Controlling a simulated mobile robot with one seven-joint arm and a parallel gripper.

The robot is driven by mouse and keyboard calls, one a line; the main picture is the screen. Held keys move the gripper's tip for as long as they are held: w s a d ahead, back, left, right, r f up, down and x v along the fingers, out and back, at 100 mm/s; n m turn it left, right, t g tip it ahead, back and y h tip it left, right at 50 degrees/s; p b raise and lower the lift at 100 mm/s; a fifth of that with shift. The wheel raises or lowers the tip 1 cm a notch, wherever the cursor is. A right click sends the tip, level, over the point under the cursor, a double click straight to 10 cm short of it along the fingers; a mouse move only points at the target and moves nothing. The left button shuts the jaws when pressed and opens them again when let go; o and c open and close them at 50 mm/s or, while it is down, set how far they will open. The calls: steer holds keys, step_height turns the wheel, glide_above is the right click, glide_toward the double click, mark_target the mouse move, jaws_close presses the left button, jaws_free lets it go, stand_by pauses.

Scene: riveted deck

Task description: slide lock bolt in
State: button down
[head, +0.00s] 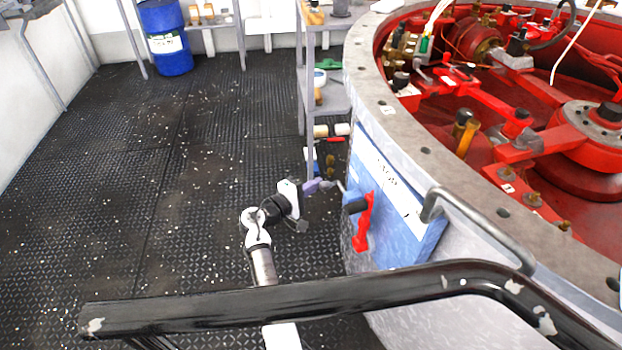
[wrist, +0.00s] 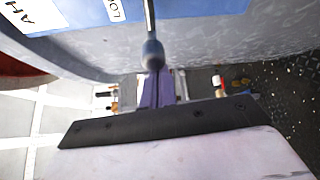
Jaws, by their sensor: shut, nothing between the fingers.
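The lock bolt shows in the wrist view as a thin grey rod with a rounded grey knob (wrist: 152,54). The rod runs up from the knob across the blue panel. In the head view a small grey piece of it (head: 341,187) shows at the left edge of the blue panel (head: 405,236). My gripper has purple fingers (wrist: 157,88), shut together and empty. They point at the knob and overlap its lower end in the wrist view; I cannot tell whether they touch it. In the head view my gripper (head: 326,185) is just left of the bolt.
A red crank (head: 363,225) with a black handle is on the panel, right of my gripper. A grey rail (head: 478,228) curves beside the panel. A black bar (head: 270,308) crosses the foreground. Grey shelving (head: 322,98) stands behind. The dark floor (head: 150,190) to the left is clear.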

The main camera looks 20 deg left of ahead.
steer(key=s+d+p, duration=0.1)
steer(key=s, duration=0.1)
steer(key=s+d+p, duration=0.1)
steer(key=s+d, duration=0.1)
steer(key=shift+s+d, duration=0.2)
steer(key=shift+s, duration=0.1)
steer(key=shift+s, duration=0.1)
steer(key=v, duration=1.3)
steer(key=shift+s+a+b, duration=0.25)
steer(key=shift+a+b, duration=0.15)
